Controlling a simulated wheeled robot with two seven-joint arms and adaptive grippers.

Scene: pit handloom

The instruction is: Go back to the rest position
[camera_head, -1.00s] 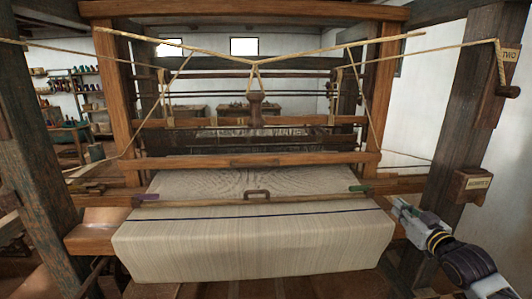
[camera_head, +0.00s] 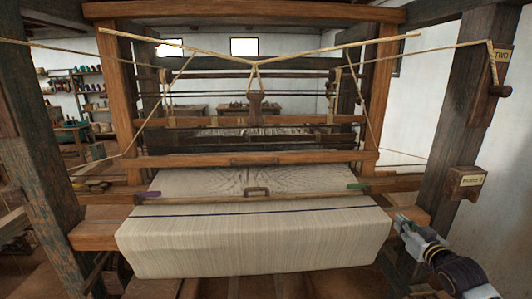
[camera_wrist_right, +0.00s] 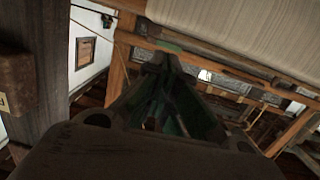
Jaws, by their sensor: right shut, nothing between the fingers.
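My right gripper (camera_head: 404,222) is at the right of the head view, beside the right end of the cloth roll and in front of the loom's post. It is shut and empty. In the right wrist view its dark fingers (camera_wrist_right: 165,75) point up toward the loom frame, with the pale cloth (camera_wrist_right: 245,30) beyond. The loom (camera_head: 250,160) stands across the middle of the head view. Cream cloth with a dark blue stripe (camera_head: 250,240) hangs over its front beam. My left gripper is not in view.
A dark wooden post (camera_head: 460,130) stands close to my right arm, with a small labelled wooden box (camera_head: 467,183) on it. Another dark post (camera_head: 35,170) is at the left. Ropes (camera_head: 400,50) stretch across the top. Shelves with coloured spools (camera_head: 85,85) are behind at the left.

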